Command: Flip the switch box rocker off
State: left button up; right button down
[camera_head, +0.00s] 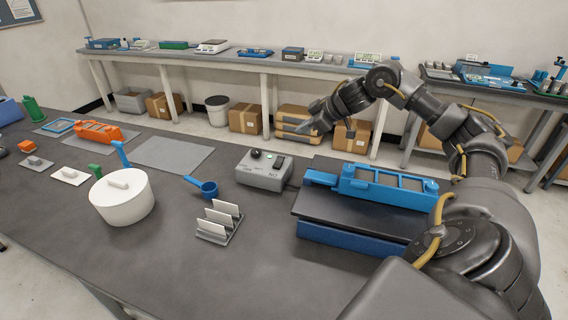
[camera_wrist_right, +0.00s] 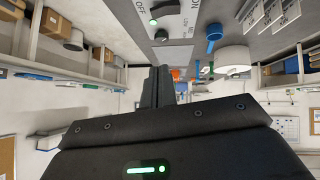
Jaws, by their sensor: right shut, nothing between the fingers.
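The grey switch box (camera_head: 262,172) stands on the dark bench in the middle of the head view, with a round black knob (camera_head: 256,153) and a dark rocker (camera_head: 278,162) on top. OFF and ON lettering is on it. In the right wrist view the box (camera_wrist_right: 130,14) is at the top edge, partly cut off, with a small green spot showing; the rocker's tilt cannot be told. My right gripper (camera_head: 315,130) is shut and empty, above and right of the box, apart from it. Its fingers (camera_wrist_right: 158,86) show together in the wrist view. My left gripper is out of view.
A blue fixture (camera_head: 386,184) on a dark block stands right of the box, under my right arm. A blue scoop (camera_head: 207,188), a card rack (camera_head: 220,222) and a white lidded pot (camera_head: 122,204) stand to the left. Bare bench lies in front of the box.

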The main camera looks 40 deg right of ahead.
jog(key=shift+s+f, duration=0.25)
jog(key=p, duration=0.3)
send_over(279, 162)
jog(key=s+d, duration=0.1)
notch_tip(279, 162, down, 7)
jog(key=shift+d+r, duration=0.15)
jog(key=shift+r, duration=0.05)
jog(key=f, duration=0.3)
jog(key=shift+w+d+f, duration=0.2)
jog(key=shift+d+f, duration=0.1)
jog(key=shift+f, duration=0.45)
